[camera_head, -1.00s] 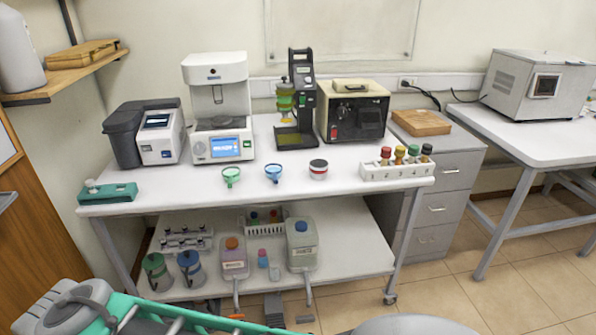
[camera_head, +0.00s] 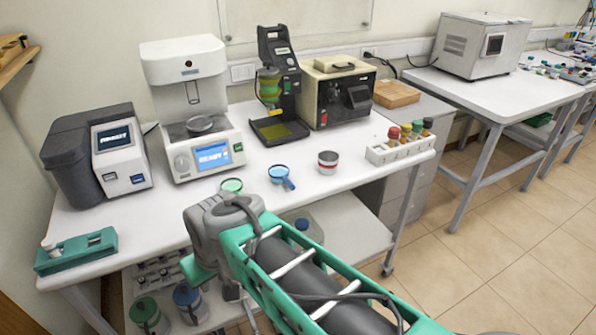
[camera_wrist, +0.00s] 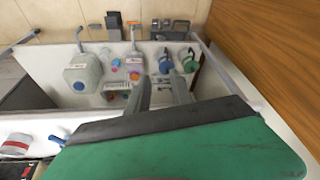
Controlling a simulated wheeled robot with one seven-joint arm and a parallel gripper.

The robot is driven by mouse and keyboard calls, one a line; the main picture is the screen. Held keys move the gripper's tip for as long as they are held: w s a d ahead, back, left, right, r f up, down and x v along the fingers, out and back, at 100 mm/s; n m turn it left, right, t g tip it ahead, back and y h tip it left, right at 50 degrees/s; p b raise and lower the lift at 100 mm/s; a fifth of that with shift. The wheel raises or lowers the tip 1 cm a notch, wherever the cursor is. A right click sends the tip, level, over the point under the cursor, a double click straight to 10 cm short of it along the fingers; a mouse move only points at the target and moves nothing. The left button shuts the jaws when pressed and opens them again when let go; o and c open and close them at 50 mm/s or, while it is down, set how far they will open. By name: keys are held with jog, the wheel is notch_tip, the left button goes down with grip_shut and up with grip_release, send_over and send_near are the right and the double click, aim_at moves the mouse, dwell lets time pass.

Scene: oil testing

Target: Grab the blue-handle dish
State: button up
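The blue-handle dish (camera_head: 280,173) lies on the white upper tabletop, between a green-handle dish (camera_head: 231,185) and a red-and-white jar (camera_head: 327,162). Its blue handle (camera_wrist: 53,140) shows at the lower left in the wrist view, with most of the dish hidden. My arm reaches up from the bottom right in the head view, its wrist in front of the table's near edge. My gripper (camera_wrist: 161,90) has its two grey fingers apart and nothing between them. The gripper points toward the lower shelf area, apart from the dish.
A rack with coloured-cap bottles (camera_head: 401,150) stands right of the jar. Testing machines, including a white one with a blue screen (camera_head: 198,120), line the back. A green block (camera_head: 75,250) sits at the left corner. The lower shelf (camera_head: 350,235) holds containers. Tabletop around the dishes is clear.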

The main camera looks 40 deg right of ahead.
jog(key=w+d+f+m+t+y+b, duration=0.1)
jog(key=w+d+f+m+t+b, duration=0.2)
jog(key=w+d, duration=0.35)
jog(key=w+d+m+t+b, duration=0.1)
jog(key=d, duration=0.5)
jog(key=w+d+f+m+t+b, duration=0.1)
jog(key=w+d+m+t, duration=0.1)
jog(key=d, duration=0.4)
jog(key=w+d+f+m+t+b, duration=0.1)
jog(key=d+m+t, duration=0.1)
jog(key=d, duration=0.3)
jog(key=shift+w+d+f, duration=0.1)
jog(key=shift+w+d, duration=0.3)
jog(key=m+t+h, duration=0.3)
jog(key=m+t, duration=0.1)
send_near(291, 183)
jog(key=w+f, duration=0.1)
jog(key=w, duration=0.1)
jog(key=x, duration=0.7)
jog(key=shift+w+d+f, duration=0.1)
jog(key=shift+w+f, duration=0.1)
jog(key=shift+w, duration=0.1)
grip_shut()
